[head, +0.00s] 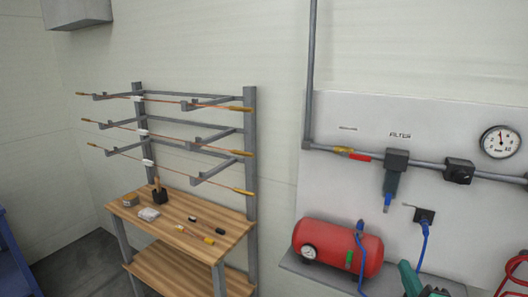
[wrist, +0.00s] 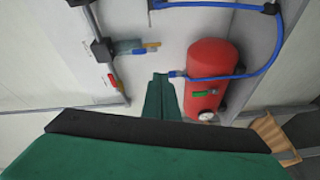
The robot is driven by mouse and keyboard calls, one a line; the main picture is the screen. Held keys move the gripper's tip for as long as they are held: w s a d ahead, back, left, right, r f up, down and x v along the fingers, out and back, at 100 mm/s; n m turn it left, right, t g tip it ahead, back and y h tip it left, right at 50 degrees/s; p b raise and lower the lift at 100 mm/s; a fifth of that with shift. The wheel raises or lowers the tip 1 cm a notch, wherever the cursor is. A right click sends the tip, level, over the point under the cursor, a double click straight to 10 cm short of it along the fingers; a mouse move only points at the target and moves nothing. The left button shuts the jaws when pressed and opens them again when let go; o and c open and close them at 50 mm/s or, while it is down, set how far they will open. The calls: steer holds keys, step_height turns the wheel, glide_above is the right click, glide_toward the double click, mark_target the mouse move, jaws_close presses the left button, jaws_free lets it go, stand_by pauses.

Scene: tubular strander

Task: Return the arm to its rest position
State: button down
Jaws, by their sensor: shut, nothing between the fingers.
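My gripper (wrist: 161,77) shows in the wrist view as two green fingers closed together with nothing between them. Its wide green and black body fills the bottom of that view. In the head view a green part of my gripper (head: 408,272) shows at the bottom edge, right of the red tank (head: 345,247); most of the arm is out of the picture. In the wrist view the fingers point toward the panel, left of the red tank (wrist: 204,75), and their tips appear near the blue hose fitting. I cannot tell whether they touch anything.
A pipe with valves and a pressure gauge (head: 500,142) runs across the wall panel (head: 335,120). A blue hose (head: 422,243) hangs near my gripper. A wooden bench (head: 180,222) with small items and a wire rack stands left. Bare floor shows at lower left.

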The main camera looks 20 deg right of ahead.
steer(key=w+a+f+m, duration=0.2)
steer(key=a+f+m, duration=0.3)
steer(key=a+f, duration=1.05)
steer(key=s+a+f+m+y, duration=0.1)
steer(key=s+a+f, duration=0.15)
steer(key=a, duration=0.25)
steer(key=s+a+f+m+g, duration=0.1)
steer(key=a+f, duration=0.2)
steer(key=a, duration=0.1)
steer(key=s+a+f+m+y, duration=0.1)
steer(key=s+a+f, duration=0.15)
steer(key=a, duration=0.25)
steer(key=s+a+f+m+y, duration=0.2)
steer(key=s+a+f, duration=0.2)
steer(key=s+a, duration=0.7)
steer(key=s+a+r+y, duration=0.3)
steer(key=s+a, duration=0.6)
steer(key=s, duration=0.3)
steer(key=shift+s+a+r+y, duration=0.2)
steer(key=shift+r+y, duration=0.1)
steer(key=shift+y, duration=0.1)
